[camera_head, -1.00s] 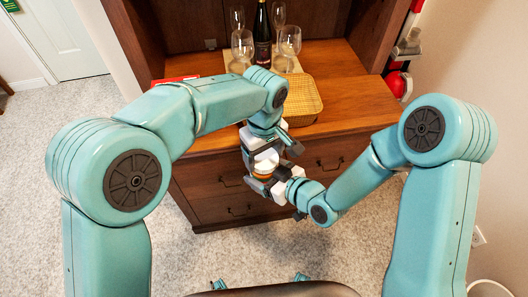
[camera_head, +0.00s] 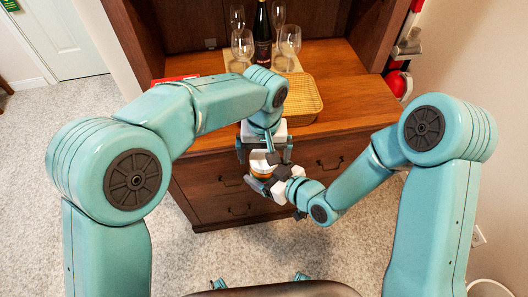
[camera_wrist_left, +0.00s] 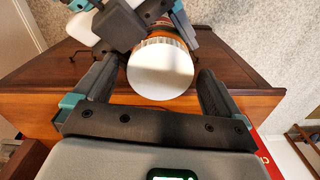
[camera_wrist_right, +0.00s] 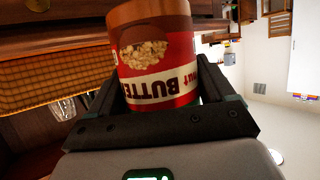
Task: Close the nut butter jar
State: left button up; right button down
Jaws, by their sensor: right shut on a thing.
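The nut butter jar (camera_head: 259,171) is held in front of the cabinet, off any surface. Its red label with "BUTTER" shows upside down in the right wrist view (camera_wrist_right: 158,75). My right gripper (camera_wrist_right: 155,92) is shut on the jar's body. The white lid (camera_wrist_left: 160,70), with a ribbed edge, sits over the jar's mouth; I cannot tell how tight it is. My left gripper (camera_wrist_left: 158,88) is open above the lid, one finger on each side, with small gaps visible between fingers and lid.
The wooden cabinet top (camera_head: 345,90) is behind the grippers. A woven basket (camera_head: 302,101), a dark bottle (camera_head: 262,38) and several glasses stand on it. A red box (camera_head: 176,79) lies at the left. Carpeted floor is open in front.

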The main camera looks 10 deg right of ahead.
pick_arm(q)
jog(key=shift+r, duration=2.25)
jog(key=shift+c, duration=0.4)
jog(key=n, duration=0.1)
jog(key=r+n, duration=0.1)
jog(key=shift+r+n, duration=0.3)
jog(key=shift+n, duration=0.1)
jog(key=r+n, duration=0.2)
jog(key=n, duration=0.1)
jog(key=shift+n, duration=0.3)
notch_tip(320, 180, down, 8)
jog(key=shift+f, duration=0.1)
